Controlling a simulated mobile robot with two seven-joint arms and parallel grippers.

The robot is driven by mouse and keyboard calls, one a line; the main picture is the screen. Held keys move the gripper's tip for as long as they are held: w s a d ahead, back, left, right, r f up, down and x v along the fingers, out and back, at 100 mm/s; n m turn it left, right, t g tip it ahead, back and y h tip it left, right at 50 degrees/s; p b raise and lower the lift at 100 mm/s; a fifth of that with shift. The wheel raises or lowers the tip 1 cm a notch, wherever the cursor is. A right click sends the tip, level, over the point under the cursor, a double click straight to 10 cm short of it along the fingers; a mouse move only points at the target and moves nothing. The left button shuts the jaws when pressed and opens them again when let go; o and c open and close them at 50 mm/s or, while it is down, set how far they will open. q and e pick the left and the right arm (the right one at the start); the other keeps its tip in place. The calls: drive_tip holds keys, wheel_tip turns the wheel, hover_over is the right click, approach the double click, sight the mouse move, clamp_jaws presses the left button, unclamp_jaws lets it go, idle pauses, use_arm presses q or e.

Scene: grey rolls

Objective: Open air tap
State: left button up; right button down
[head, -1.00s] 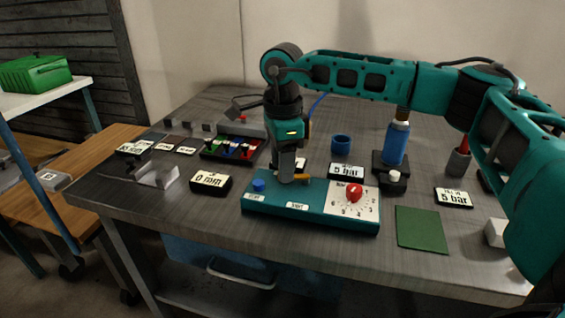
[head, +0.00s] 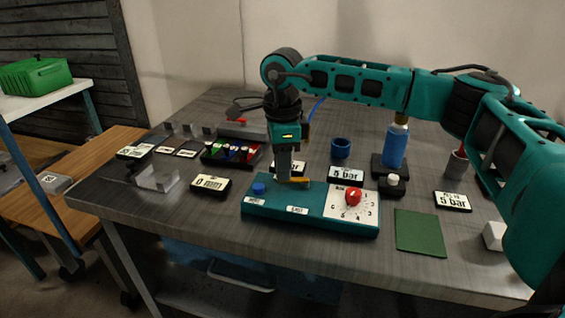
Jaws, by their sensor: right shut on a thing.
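A teal panel box (head: 272,207) lies on the grey table. It has a blue knob (head: 259,188) at its left, a red knob (head: 353,196) on a white dial at its right, and a yellow lever (head: 299,181) near its middle back edge. The lever looks like the tap handle and points to the right. My right gripper (head: 286,180) points down over the panel, shut at the lever's left end. Its fingertips partly hide the lever's pivot. My left gripper does not show.
A blue bottle (head: 395,146), a blue ring (head: 341,148) and a tray of coloured parts (head: 232,153) are behind. A green mat (head: 420,232) lies at the right.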

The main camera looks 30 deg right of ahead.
drive_tip(key=shift+w+d+r+m+p, duration=0.1)
drive_tip(key=shift+w+d+m+p, duration=0.25)
drive_tip(key=shift+m, duration=0.65)
drive_tip(key=shift+w+d+m, duration=0.1)
drive_tip(key=shift+w+m, duration=0.05)
drive_tip(key=shift+m, duration=0.25)
drive_tip(key=c, duration=1.1)
unclamp_jaws()
wheel_tip(320, 180, up, 13)
drive_tip(key=shift+f+p, duration=0.1)
drive_tip(key=shift+p, duration=1.05)
